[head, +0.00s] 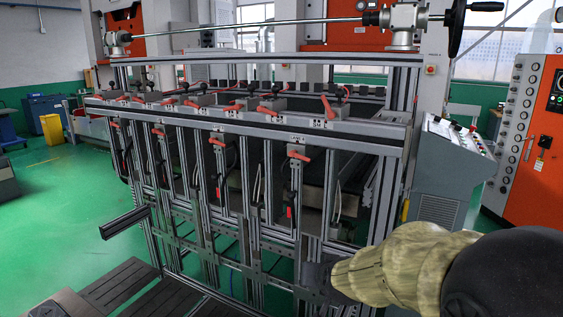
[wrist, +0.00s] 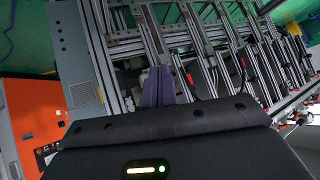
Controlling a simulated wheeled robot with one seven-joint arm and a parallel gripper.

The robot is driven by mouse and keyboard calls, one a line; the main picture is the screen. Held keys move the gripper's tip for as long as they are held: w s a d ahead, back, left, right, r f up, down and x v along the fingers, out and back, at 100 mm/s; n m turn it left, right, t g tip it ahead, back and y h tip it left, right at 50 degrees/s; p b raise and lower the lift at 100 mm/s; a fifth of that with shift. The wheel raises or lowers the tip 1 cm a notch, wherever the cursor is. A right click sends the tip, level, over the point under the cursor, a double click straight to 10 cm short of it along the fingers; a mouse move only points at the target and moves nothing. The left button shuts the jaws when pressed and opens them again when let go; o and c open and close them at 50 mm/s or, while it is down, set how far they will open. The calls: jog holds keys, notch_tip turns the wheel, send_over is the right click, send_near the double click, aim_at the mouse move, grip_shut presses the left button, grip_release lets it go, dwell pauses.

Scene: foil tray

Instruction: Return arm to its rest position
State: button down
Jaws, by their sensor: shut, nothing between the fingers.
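My arm, in a tan patterned cover, enters the head view from the lower right and reaches left in front of a metal frame machine (head: 250,128). My gripper (head: 308,280) is at its end, low before the machine's right-hand uprights. In the wrist view the two fingers of my gripper (wrist: 157,88) are together, with nothing between them. The machine's rails and red levers also show behind the fingers in the wrist view. I cannot tell how far the fingertips are from the uprights.
A grey control desk (head: 447,172) stands right of the machine, with an orange cabinet (head: 540,160) beyond it. A rail (head: 124,222) juts out at the left. A dark slatted surface (head: 125,285) lies low in front. Open green floor (head: 50,195) is at the left.

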jog(key=s+d+f+g, duration=0.3)
jog(key=s+f, duration=0.1)
jog(key=s, duration=0.4)
jog(key=s+d+f+n+g+h, duration=0.1)
jog(key=s+d+f+g, duration=0.2)
jog(key=s, duration=0.6)
notch_tip(320, 180, down, 3)
jog(key=shift+s+d+r+g, duration=0.2)
jog(key=shift+s+d+g, duration=0.1)
jog(key=shift+g, duration=0.3)
jog(key=shift+w, duration=0.1)
